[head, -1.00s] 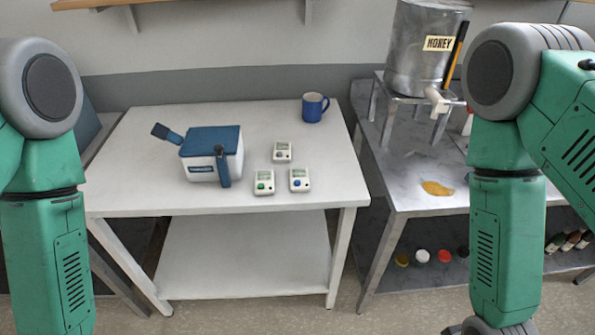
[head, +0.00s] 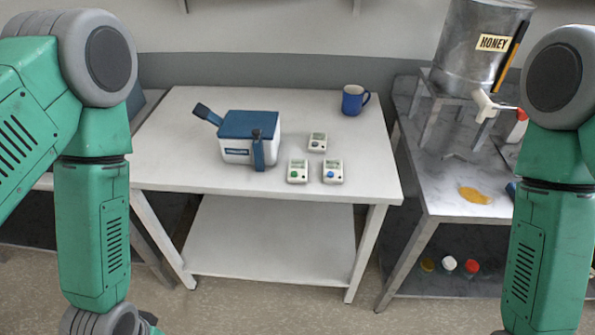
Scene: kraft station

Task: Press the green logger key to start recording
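Several small white logger boxes lie on the white table (head: 180,150), to the right of the cooler. The front left logger (head: 297,171) has a green key (head: 293,174). The front right logger (head: 332,171) has a blue key. A further logger (head: 317,142) sits behind them; its key colour is too small to tell. My green arms hang at the left and right sides of the view, apart from the loggers. Both grippers are below the frame, out of sight.
A blue and white cooler box (head: 236,143) stands left of the loggers. A blue mug (head: 353,100) is at the back right of the table. A metal bench at right holds a honey tank (head: 478,45) and an amber spill (head: 475,195). The table front is clear.

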